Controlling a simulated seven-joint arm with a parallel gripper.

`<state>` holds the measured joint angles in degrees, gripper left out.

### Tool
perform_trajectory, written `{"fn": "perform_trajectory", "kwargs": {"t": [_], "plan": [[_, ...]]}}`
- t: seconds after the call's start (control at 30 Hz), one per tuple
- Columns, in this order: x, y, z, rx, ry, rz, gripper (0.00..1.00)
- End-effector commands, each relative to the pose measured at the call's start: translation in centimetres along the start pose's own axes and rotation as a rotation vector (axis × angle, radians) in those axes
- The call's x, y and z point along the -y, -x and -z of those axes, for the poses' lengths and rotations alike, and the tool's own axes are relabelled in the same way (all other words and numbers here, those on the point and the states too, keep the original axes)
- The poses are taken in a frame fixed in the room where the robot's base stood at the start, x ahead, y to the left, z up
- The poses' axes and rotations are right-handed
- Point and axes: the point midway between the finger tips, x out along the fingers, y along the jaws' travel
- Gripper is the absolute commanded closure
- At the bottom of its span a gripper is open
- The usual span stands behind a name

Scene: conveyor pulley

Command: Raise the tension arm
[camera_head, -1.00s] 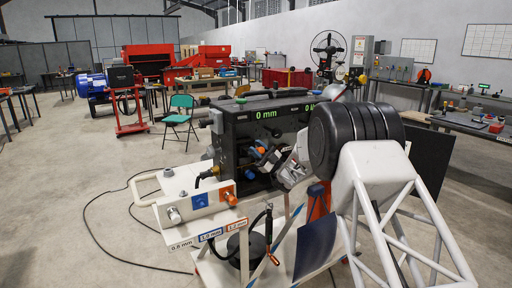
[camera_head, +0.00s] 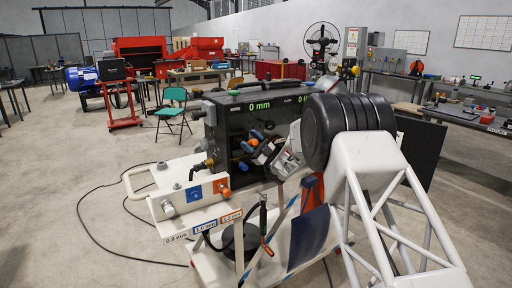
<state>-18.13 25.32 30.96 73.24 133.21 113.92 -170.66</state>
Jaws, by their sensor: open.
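The machine is a black box (camera_head: 226,132) with a green "0 mm" readout on its top edge. Small blue and orange parts (camera_head: 247,147) show on its front; which of them is the tension arm I cannot tell. My gripper (camera_head: 258,152) is grey and open, close in front of these parts, at the machine's right half. Its fingertips are small and overlap the parts, so contact cannot be told. My arm hides the machine's right end.
A white cart carries a white control box (camera_head: 195,193) with blue and orange fittings, and size labels (camera_head: 204,228) at its front edge. A black cable (camera_head: 88,226) loops on the floor at left. A green chair (camera_head: 173,108) stands behind. Open floor lies at left.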

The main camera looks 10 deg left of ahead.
Motion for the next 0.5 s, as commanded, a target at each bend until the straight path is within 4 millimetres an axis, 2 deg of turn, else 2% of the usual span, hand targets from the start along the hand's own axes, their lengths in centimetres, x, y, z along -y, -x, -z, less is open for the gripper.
{"fn": "perform_trajectory", "kwargs": {"t": [0.3, 0.5], "plan": [[0.0, 2.7, 0.0, 0.002, 0.0, -0.001, 0.44], [-0.1, 3.6, 0.0, 0.0, 0.001, -0.001, 0.44]]}}
